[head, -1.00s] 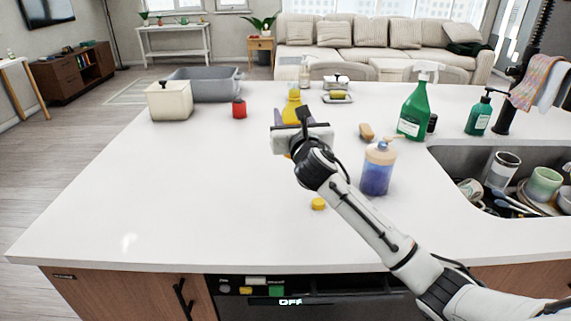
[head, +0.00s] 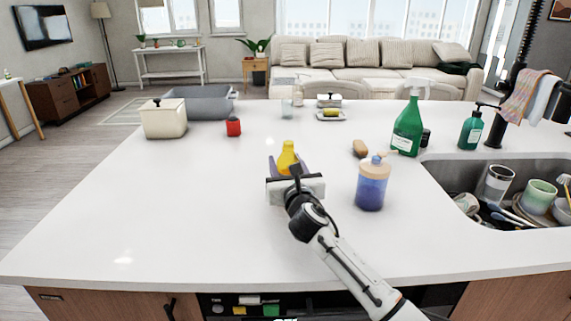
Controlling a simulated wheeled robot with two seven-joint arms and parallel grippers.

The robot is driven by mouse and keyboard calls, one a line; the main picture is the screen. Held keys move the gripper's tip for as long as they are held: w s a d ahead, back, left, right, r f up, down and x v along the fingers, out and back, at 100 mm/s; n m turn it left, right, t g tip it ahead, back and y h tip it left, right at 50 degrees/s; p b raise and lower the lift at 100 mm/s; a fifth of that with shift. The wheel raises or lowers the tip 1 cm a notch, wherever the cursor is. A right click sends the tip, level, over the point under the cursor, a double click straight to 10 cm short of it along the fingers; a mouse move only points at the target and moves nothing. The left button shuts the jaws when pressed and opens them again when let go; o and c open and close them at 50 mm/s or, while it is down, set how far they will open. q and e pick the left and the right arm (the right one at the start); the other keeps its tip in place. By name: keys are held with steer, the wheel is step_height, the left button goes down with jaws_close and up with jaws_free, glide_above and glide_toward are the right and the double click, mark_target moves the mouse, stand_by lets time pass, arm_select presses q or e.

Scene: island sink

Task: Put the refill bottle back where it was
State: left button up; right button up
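The yellow bottle (head: 287,156), which I take to be the refill bottle, is upright in the head view, near the middle of the counter. My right gripper (head: 288,170) reaches over from the near side, with a purplish finger on each side of the bottle; it appears shut on it. The gripper body hides the bottle's lower part, so I cannot tell whether it touches the counter. A pump bottle (head: 371,188) with blue liquid and a peach top stands just right of the gripper. My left gripper is not in view.
The left counter is clear.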

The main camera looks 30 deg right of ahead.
steer(key=o, duration=1.1)
steer(key=shift+o, duration=0.3)
steer(key=shift+r, duration=0.1)
steer(key=v, duration=1.2)
